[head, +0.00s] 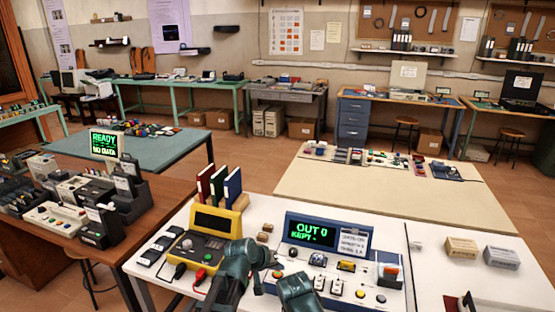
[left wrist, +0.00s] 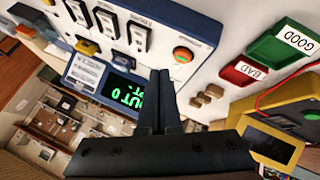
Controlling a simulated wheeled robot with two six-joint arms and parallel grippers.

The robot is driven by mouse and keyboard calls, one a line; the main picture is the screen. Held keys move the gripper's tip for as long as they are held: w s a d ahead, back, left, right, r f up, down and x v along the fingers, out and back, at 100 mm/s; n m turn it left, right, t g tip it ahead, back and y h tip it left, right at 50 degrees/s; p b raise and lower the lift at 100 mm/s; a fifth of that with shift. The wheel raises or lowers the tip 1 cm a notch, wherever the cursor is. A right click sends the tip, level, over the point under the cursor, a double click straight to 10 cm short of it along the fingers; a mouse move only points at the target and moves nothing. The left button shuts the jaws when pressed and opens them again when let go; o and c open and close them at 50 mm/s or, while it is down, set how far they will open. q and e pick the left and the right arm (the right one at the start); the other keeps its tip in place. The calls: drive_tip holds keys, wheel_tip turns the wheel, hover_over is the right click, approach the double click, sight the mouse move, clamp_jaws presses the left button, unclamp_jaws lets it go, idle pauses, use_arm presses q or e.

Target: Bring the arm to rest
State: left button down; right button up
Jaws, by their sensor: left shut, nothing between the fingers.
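My left gripper (head: 274,265) is raised over the white table, in front of the blue console with the green "OUT 0" display (head: 312,232). In the left wrist view its two fingers (left wrist: 160,76) lie together, shut, with nothing between them. The console's display (left wrist: 122,92) and its orange button (left wrist: 183,55) show upside down behind the fingers. The fingers appear clear of the console. A second dark part of my own arms shows at the lower middle of the head view. No right fingers can be made out.
A yellow tester (head: 208,240) stands left of my left arm. A green GOOD tray (left wrist: 283,40) and a red BAD tray (left wrist: 247,70) show in the left wrist view. Small brown blocks (head: 264,233) lie between tester and console. The cream table (head: 370,195) behind has free room.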

use_arm(q)
drive_tip(key=s+a+f+m+g+y, duration=0.2)
drive_tip(key=s+a+g+y, duration=0.1)
drive_tip(key=s, duration=0.8)
drive_tip(key=s+a+f+m+g+y, duration=0.2)
drive_tip(key=s+a+f+g+y, duration=0.1)
drive_tip(key=s, duration=0.8)
drive_tip(key=shift+s+m, duration=0.2)
drive_tip(key=shift+m, duration=0.1)
